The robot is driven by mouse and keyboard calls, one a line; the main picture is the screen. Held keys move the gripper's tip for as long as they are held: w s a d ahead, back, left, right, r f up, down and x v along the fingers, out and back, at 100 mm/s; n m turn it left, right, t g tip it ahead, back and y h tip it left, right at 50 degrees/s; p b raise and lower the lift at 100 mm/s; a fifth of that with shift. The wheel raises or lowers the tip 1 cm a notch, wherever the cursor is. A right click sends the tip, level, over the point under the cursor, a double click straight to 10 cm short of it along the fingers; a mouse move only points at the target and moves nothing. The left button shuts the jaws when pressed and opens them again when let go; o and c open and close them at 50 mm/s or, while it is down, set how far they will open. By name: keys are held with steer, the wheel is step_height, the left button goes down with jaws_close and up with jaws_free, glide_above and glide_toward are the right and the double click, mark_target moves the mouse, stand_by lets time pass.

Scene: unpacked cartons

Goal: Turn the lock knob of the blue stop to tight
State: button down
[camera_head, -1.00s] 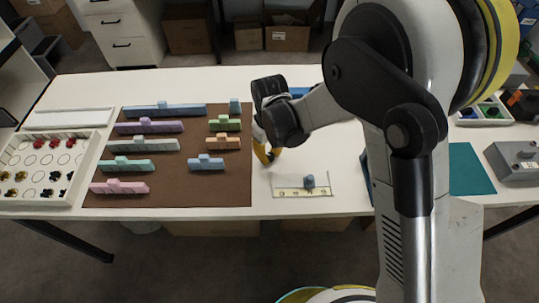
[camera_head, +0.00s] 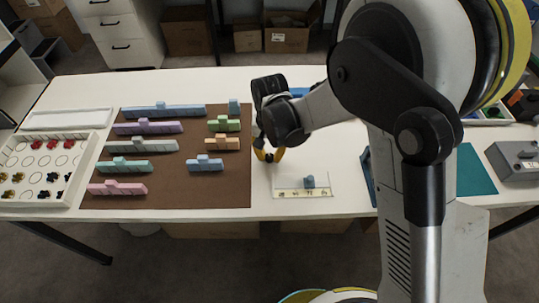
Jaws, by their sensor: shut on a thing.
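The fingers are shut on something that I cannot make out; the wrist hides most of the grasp.
A brown mat (camera_head: 225,183) with several coloured stepped blocks lies left of my gripper. A white tray (camera_head: 70,192) with small pieces is at the far left. At right are a teal mat (camera_head: 474,172) and a grey box (camera_head: 516,160). My arm hides much of the right side.

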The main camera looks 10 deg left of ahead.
mark_target(270, 155)
steer(key=shift+m, duration=0.6)
steer(key=c, duration=1.2)
jaws_free()
step_height(270, 155, up, 12)
